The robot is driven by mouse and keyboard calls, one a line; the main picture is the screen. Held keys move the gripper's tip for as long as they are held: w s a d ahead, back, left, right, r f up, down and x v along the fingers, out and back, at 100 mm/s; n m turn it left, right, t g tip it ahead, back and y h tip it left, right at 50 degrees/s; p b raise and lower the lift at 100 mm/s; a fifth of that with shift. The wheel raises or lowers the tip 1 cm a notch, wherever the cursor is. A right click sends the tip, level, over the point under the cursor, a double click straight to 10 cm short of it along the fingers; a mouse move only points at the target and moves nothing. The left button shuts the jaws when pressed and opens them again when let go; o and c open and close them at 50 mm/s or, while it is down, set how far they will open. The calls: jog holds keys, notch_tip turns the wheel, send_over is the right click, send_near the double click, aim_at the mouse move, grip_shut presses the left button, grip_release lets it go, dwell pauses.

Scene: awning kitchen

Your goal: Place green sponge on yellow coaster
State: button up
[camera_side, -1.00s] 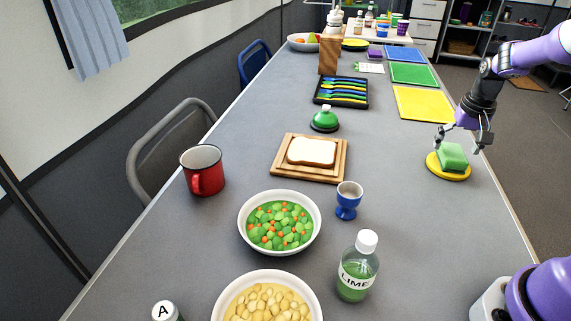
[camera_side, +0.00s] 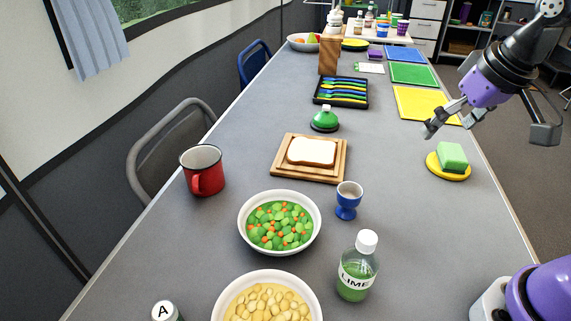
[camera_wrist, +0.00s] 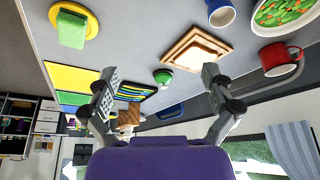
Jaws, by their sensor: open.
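The green sponge (camera_side: 452,155) rests on the yellow coaster (camera_side: 435,168) near the right edge of the table. In the wrist view the sponge (camera_wrist: 71,30) also sits on the coaster (camera_wrist: 92,19), at the upper left. My gripper (camera_side: 490,132) is open and empty, raised above the table's right edge and apart from the sponge. In the wrist view its two fingers (camera_wrist: 158,82) are spread wide with nothing between them.
A slice of bread (camera_side: 312,151) on a wooden board, a blue egg cup (camera_side: 348,201) and a lime bottle (camera_side: 358,268) stand to the left. Yellow, green and blue mats lie behind, the yellow one (camera_side: 418,103) nearest. The table between board and coaster is clear.

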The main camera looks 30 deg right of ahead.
jog(key=s+a+f+n+t, duration=0.1)
jog(key=s+a+n, duration=0.1)
jog(key=s+a, duration=0.1)
jog(key=shift+s+a+f+y, duration=0.25)
jog(key=shift+s+a+y, duration=0.15)
jog(key=shift+a, duration=0.3)
